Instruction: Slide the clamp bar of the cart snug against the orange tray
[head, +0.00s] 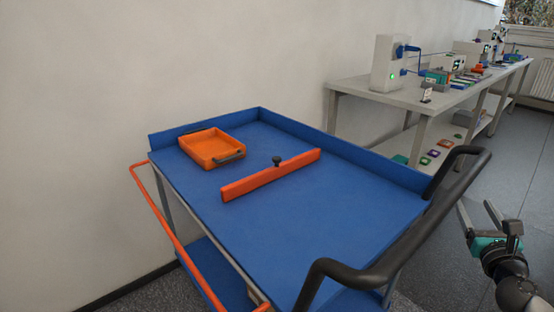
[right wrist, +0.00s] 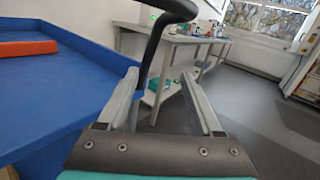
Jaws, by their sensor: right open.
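The orange tray (head: 212,147) sits in the far left corner of the blue cart top (head: 300,226), near the raised back and side walls. The orange clamp bar (head: 270,174) with a black knob (head: 276,160) lies across the cart top, apart from the tray with a blue gap between them. The bar's end also shows in the right wrist view (right wrist: 27,48) at the left. My right gripper (head: 485,217) is open and empty, off the cart's right side beyond the black handle; its fingers show in the right wrist view (right wrist: 160,85). My left gripper is not in view.
The cart's black push handle (head: 400,240) stands between my right gripper and the cart top. An orange rail (head: 157,210) runs along the cart's left side. A grey bench (head: 430,100) with instruments stands behind at the right. The floor at right is clear.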

